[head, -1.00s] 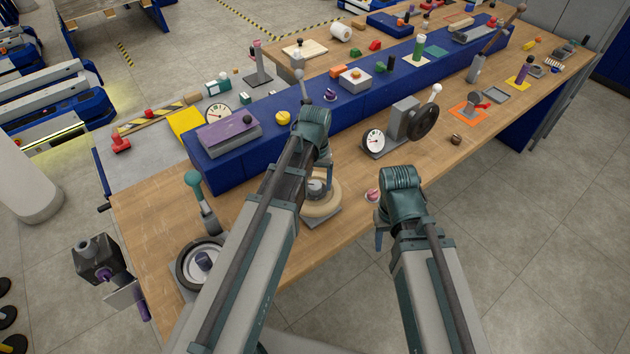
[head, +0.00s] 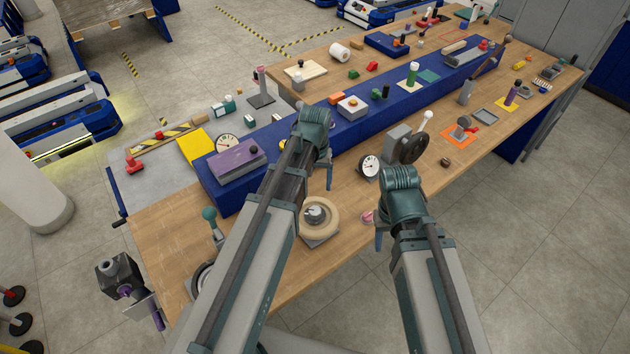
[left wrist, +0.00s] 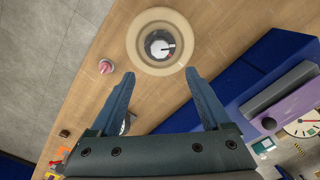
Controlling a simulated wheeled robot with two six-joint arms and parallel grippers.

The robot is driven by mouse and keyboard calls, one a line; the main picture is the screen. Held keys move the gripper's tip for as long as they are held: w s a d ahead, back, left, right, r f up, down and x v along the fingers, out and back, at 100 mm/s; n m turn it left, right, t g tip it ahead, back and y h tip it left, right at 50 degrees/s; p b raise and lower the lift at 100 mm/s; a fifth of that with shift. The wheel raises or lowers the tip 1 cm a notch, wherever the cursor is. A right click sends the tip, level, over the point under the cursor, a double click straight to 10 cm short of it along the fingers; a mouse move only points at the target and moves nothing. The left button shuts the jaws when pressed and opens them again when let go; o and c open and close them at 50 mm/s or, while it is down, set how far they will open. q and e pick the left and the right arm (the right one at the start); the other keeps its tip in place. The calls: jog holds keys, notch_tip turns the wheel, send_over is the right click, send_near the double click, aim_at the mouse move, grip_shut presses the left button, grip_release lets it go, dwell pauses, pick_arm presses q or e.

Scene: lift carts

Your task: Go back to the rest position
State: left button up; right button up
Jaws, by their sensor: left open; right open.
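My left gripper (head: 322,172) hangs over the wooden workbench (head: 165,225) in the head view, at the front edge of the blue raised shelf. In the left wrist view its two blue-grey fingers (left wrist: 160,90) are spread apart with nothing between them. A tan ring (head: 330,232) around a small dial lies on the bench beside the left forearm; it also shows beyond the fingertips in the left wrist view (left wrist: 143,62). My right gripper (head: 378,235) is at the bench's front edge, mostly hidden behind its own wrist, and nothing shows held in it.
A round gauge (head: 369,166) and a grey block with a dark wheel (head: 411,148) stand close to my grippers. A small pink knob (head: 367,217) is beside the right gripper. The purple-topped box (head: 237,158) sits on the blue shelf (head: 345,125). Open floor lies right of the bench.

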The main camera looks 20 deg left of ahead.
pick_arm(q)
jog(key=shift+r, duration=0.1)
jog(key=s+d+f+m+y+b, duration=0.1)
jog(key=s+d+f+m+b, duration=0.4)
jog(key=s+d+f+b, duration=0.5)
jog(key=s+f+b, duration=0.3)
jog(key=s+b, duration=0.1)
jog(key=shift+d+f, duration=0.25)
jog(key=shift+f, duration=0.15)
dwell(0.4)
